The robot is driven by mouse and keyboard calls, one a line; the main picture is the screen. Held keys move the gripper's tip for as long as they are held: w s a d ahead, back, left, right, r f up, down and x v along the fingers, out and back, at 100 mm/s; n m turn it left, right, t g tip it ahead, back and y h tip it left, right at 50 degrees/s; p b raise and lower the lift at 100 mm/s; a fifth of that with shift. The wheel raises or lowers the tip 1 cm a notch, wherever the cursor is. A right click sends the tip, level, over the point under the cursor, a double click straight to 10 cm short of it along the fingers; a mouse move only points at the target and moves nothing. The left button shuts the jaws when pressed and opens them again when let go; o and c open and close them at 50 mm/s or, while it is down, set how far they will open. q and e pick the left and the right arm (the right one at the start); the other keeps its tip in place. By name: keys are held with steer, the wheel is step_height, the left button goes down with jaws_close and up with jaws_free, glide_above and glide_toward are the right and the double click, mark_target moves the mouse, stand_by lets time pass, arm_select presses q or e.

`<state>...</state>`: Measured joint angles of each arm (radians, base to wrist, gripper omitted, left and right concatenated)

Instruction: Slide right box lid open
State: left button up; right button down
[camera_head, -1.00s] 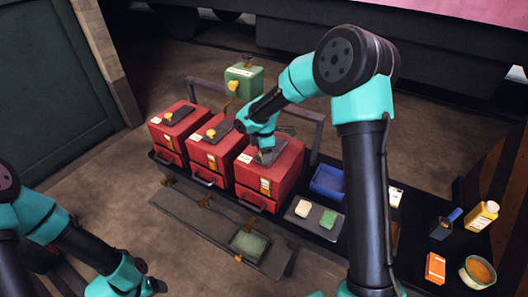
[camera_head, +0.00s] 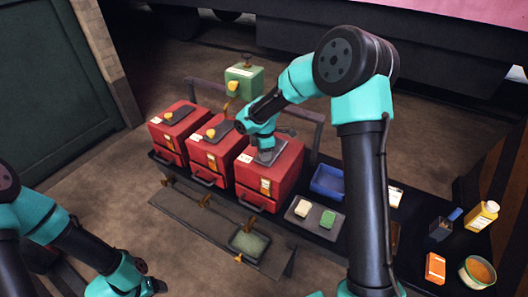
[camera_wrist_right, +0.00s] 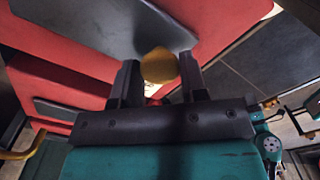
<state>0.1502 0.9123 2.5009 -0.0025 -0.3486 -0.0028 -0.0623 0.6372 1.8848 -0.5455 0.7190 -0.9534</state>
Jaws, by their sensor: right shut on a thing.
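The right red box (camera_head: 268,180) stands at the right end of a row of red boxes. Its dark grey lid (camera_head: 271,156) lies on top, partly hidden by my right gripper (camera_head: 264,146). In the right wrist view, my right gripper (camera_wrist_right: 159,76) is shut on the round yellow knob (camera_wrist_right: 158,65) of the dark lid plate (camera_wrist_right: 105,24). Red box top shows around the plate. My left gripper (camera_head: 152,284) is low at the left, away from the boxes; its fingers are too small to read.
The middle red box (camera_head: 213,158) and left red box (camera_head: 176,135) stand close by, with dark lids and yellow knobs. A green box (camera_head: 243,82) is behind. A blue tray (camera_head: 327,181), an orange box (camera_head: 435,267) and a yellow bottle (camera_head: 482,215) lie to the right.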

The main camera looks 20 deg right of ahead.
steer(key=s+a, duration=0.4)
steer(key=a, duration=0.1)
steer(key=shift+s+a, duration=0.15)
steer(key=shift+a, duration=0.05)
steer(key=c, duration=0.7)
jaws_free()
steer(key=shift+o, duration=0.2)
step_height(320, 180, up, 17)
steer(key=shift+r, duration=0.2)
